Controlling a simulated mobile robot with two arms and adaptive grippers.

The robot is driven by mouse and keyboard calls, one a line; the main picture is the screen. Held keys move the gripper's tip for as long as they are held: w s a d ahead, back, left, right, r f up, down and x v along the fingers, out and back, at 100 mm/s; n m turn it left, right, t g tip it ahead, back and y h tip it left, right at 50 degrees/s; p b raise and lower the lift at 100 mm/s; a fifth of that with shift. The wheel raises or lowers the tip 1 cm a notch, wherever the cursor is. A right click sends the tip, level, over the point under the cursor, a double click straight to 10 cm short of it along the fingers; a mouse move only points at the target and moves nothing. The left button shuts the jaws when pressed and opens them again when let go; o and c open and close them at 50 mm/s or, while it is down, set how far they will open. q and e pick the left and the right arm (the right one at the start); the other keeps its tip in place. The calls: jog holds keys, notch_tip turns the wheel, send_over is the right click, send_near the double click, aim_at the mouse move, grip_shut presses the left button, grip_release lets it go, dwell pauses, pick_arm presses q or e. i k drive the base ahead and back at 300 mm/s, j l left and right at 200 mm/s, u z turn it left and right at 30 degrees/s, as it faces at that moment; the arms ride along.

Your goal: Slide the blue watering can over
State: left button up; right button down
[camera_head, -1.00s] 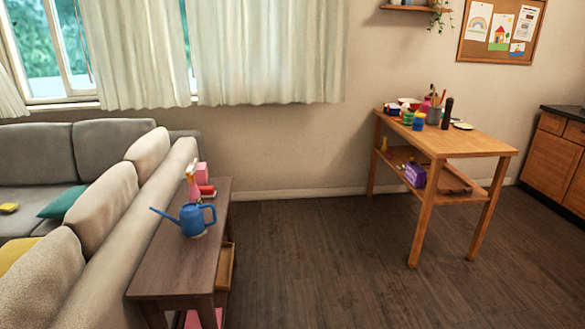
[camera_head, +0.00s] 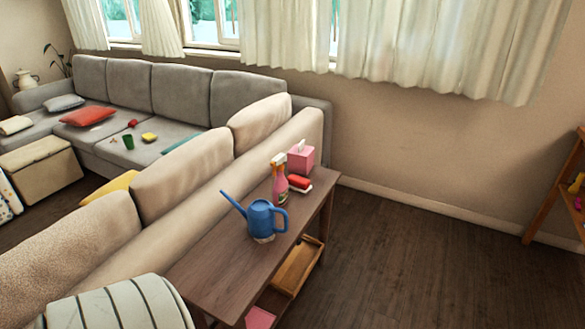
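The blue watering can (camera_head: 262,219) stands upright on the narrow dark wood console table (camera_head: 222,262) behind the sofa. Its spout points up and to the left, and its handle is on the right. It seems to stand on a small pale round base, partly hidden under it. Neither of my grippers is in view.
Behind the can on the table are a pink spray bottle (camera_head: 279,181), a red item (camera_head: 299,182) and a pink tissue box (camera_head: 301,157). The sofa back (camera_head: 190,180) runs along the table's left side. Bare floor (camera_head: 400,260) lies to the right. A striped cushioned piece (camera_head: 125,305) is at the bottom left.

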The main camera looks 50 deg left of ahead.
aim_at(261, 214)
jog(key=i+j+u, duration=0.2)
jog(key=i, duration=0.35)
jog(key=i+l+u, duration=0.2)
jog(key=i, duration=0.35)
jog(key=i+u, duration=0.15)
jog(key=i, duration=0.45)
jog(key=i+l+u, duration=0.2)
jog(key=i, duration=0.35)
jog(key=i+l+u, duration=0.2)
jog(key=i, duration=0.35)
jog(key=u, duration=1.8)
